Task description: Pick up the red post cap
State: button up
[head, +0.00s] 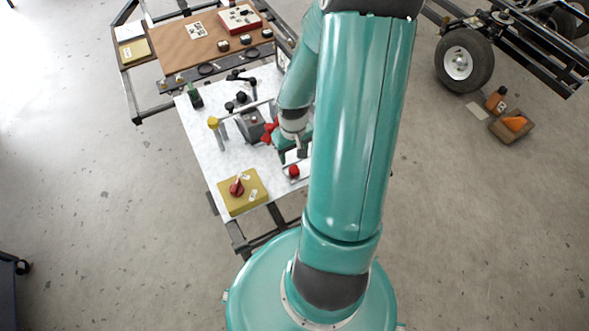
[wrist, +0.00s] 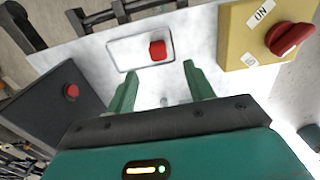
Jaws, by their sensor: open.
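A small red cap (wrist: 157,50), which I take to be the red post cap, stands on a white plate with a dark outline (wrist: 125,54). It also shows in the head view (head: 294,171), on the white table just right of the yellow box. My gripper (wrist: 159,74) is open, with its two green fingers apart and nothing between them. The cap lies beyond the fingertips, roughly midway across the gap, and does not touch them. In the head view my arm hides part of the table around the plate.
A yellow box with a red rotary knob (wrist: 290,38) and an ON label stands right of the plate. A dark box with a red button (wrist: 72,91) stands left. A yellow-topped post (head: 213,122) and black fittings (head: 241,97) stand farther back on the table (head: 203,150).

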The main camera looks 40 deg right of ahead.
aim_at(295, 170)
notch_tip(295, 170, down, 8)
jog(key=shift+s+d, duration=0.1)
jog(key=c, duration=1)
jog(key=shift+c, duration=0.2)
jog(key=shift+r, duration=0.1)
